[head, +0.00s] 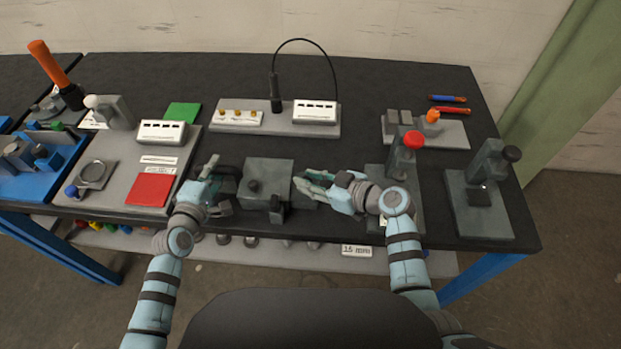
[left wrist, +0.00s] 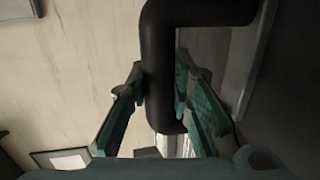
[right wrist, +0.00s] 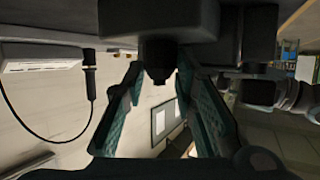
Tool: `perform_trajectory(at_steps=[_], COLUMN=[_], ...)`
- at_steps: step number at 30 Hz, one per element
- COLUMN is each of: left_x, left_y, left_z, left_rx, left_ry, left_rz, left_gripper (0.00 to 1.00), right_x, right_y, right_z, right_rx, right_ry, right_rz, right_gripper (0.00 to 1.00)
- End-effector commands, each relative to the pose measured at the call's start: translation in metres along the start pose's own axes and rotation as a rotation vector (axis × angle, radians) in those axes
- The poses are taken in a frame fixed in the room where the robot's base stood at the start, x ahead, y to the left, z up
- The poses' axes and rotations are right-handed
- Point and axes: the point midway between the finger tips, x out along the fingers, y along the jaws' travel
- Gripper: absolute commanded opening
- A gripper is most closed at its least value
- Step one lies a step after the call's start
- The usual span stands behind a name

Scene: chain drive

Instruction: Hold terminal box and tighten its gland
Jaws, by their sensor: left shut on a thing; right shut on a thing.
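The terminal box (head: 268,172) is a grey block near the front edge of the table, between my two grippers. My left gripper (head: 218,188) is at its left side. In the left wrist view its fingers are shut around a dark bent bar (left wrist: 162,75), which looks like the box's handle. My right gripper (head: 308,186) is at the box's right side. In the right wrist view its fingertips close on a short dark stub, the gland (right wrist: 158,72), below the dark box body (right wrist: 170,22). The gland's seating is hidden by the fingers.
A grey panel (head: 225,128) with a black cable stands behind the box. Grey fixtures stand to the right, one with a red knob (head: 413,140) close to my right arm. A board with a red pad (head: 150,190) lies left. The table's front edge is close.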

Motion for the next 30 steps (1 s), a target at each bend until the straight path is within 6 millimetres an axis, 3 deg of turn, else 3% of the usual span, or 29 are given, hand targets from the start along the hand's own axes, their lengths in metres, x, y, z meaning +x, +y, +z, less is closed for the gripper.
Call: perform_trajectory(at_steps=[5,6,9,20,23,30], left_x=[0.000,0.000,0.000,0.000,0.000,0.000], left_y=[0.000,0.000,0.000,0.000,0.000,0.000], left_z=[0.000,0.000,0.000,0.000,0.000,0.000], left_rx=[-0.002,-0.002,-0.002,-0.001,-0.001,-0.001], left_ry=[0.000,0.000,0.000,0.000,0.000,0.001], left_rz=[0.000,0.000,0.000,0.000,0.000,0.000], left_gripper=[0.00,0.00,0.00,0.00,0.00,0.00], right_x=[0.000,0.000,0.000,-0.005,-0.021,-0.087], right_y=[0.000,0.000,0.000,0.001,0.001,0.001], right_z=[-0.001,-0.001,-0.001,0.000,0.001,0.001], right_rx=[0.000,-0.001,-0.001,-0.003,-0.004,-0.005], right_ry=[0.002,0.002,0.001,0.000,0.000,-0.003], right_rz=[-0.003,-0.003,-0.003,-0.002,0.000,-0.002], right_gripper=[0.00,0.30,0.46,0.46,0.46,0.46])
